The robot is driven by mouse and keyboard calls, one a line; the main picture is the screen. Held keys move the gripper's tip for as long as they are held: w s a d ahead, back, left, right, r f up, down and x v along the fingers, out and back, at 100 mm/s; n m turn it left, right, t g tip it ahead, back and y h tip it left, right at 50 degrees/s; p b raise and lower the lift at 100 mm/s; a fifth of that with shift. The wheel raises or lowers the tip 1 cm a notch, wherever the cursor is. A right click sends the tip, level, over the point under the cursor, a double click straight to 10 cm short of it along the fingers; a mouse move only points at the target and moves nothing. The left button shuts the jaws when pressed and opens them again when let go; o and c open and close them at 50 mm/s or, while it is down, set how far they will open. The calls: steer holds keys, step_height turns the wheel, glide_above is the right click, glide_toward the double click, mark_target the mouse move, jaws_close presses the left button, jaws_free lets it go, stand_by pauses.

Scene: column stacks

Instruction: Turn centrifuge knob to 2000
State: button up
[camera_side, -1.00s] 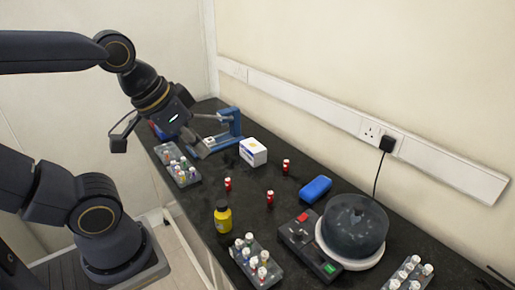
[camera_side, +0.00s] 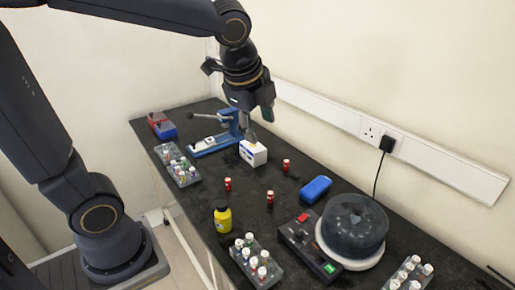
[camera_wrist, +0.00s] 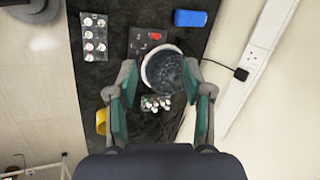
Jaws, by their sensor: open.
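The centrifuge (camera_side: 353,228) has a clear dark lid on a white round base, at the front right of the bench. Its dark control box (camera_side: 311,250) stands at its left, with a red switch (camera_side: 303,217) and a lit green display (camera_side: 329,268). A small dark knob (camera_side: 298,235) seems to sit on the box; its setting is too small to read. My gripper (camera_side: 258,116) is above the white box, well behind the centrifuge and apart from it. In the wrist view my gripper (camera_wrist: 161,100) is open and empty, with the centrifuge (camera_wrist: 165,71) showing between and beyond its fingers.
The white box (camera_side: 253,153) and blue stand (camera_side: 230,128) are close under my gripper. Several red-capped vials (camera_side: 270,197), a yellow bottle (camera_side: 223,217), a blue case (camera_side: 316,189) and tube racks (camera_side: 257,262) are spread over the bench. The wall with a plug (camera_side: 387,144) borders the right.

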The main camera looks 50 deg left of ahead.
steer(key=w+d+f+m+g+h, duration=0.1)
steer(key=w+d+f+m+g, duration=0.1)
steer(key=w+d+f+m, duration=0.5)
steer(key=n+g+h, duration=0.1)
steer(key=g, duration=0.1)
glide_above(299, 231)
step_height(299, 231, down, 10)
step_height(299, 231, down, 16)
steer(key=shift+f, duration=0.2)
steer(key=shift+c, duration=0.5)
jaws_close()
